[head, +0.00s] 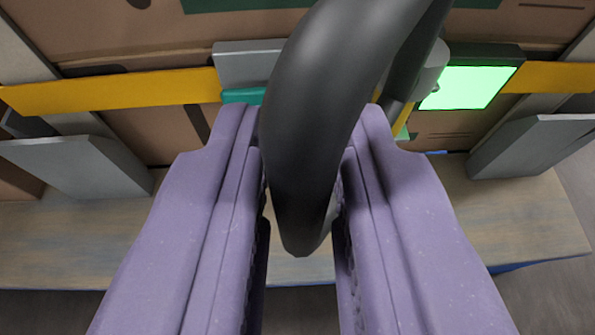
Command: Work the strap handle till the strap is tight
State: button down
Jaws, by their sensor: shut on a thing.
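The strap handle is a thick dark grey curved bar (318,120) that rises from between my fingers toward the top of the head view. My gripper (303,215) has two purple fingers, shut on this bar from both sides. A yellow strap (120,92) runs across the brown boxes to a grey tensioner body (250,62). The strap shows again at the far right (555,76). A lit green panel (465,87) sits right of the handle. A teal part (243,95) shows beside the left finger. The handle and fingers hide the middle of the tensioner.
Brown cardboard boxes (160,40) stand behind the strap on a wooden pallet or board (90,215). Grey angled brackets stand at the left (75,166) and right (530,146). Grey floor shows at the bottom right.

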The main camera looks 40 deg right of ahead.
jog(key=shift+d, duration=0.15)
jog(key=c, duration=1.1)
grip_release()
jog(key=shift+d, duration=0.1)
jog(key=p+v, duration=0.1)
jog(key=v, duration=0.6)
jog(key=shift+s+a, duration=0.25)
jog(key=shift+a, duration=0.1)
jog(key=shift+r, duration=0.1)
